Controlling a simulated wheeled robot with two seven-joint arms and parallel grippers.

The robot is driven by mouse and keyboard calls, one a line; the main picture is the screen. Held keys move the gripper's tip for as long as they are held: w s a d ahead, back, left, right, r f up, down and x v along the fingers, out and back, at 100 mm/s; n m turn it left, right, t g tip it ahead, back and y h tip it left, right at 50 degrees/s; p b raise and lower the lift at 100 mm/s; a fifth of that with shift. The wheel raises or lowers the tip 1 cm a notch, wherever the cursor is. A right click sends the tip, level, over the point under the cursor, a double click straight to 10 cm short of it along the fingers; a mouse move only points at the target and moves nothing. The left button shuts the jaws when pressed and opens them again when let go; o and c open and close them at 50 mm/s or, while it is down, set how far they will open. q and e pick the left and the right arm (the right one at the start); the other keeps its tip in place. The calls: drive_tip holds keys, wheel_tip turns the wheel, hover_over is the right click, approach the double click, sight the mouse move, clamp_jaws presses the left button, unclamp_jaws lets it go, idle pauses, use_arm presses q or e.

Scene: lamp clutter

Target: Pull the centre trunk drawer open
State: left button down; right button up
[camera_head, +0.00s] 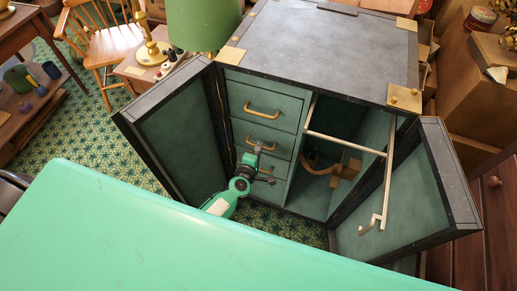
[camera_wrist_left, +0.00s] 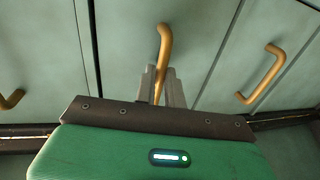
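The open trunk (camera_head: 320,45) has a column of green drawers with brass handles on its left side. The centre drawer (camera_head: 282,140) is below the top drawer (camera_head: 262,97), and its front looks about flush with the others. My left gripper (camera_head: 257,150) is at the centre drawer's handle (camera_head: 268,145). In the left wrist view the handle (camera_wrist_left: 164,42) runs between the two grey fingers (camera_wrist_left: 162,85), which sit close against both sides of it. The fingers look shut on it. The lower drawer is partly hidden by my left arm. My right gripper is not in view.
The trunk's left door (camera_head: 172,130) and right door (camera_head: 395,205) stand open on either side. A metal rail (camera_head: 345,143) spans the right compartment. A green-shaded lamp (camera_head: 203,22) stands behind the left door. Patterned carpet (camera_head: 110,150) shows at the left.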

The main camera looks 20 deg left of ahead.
use_arm(q)
drive_tip(key=shift+s, duration=0.1)
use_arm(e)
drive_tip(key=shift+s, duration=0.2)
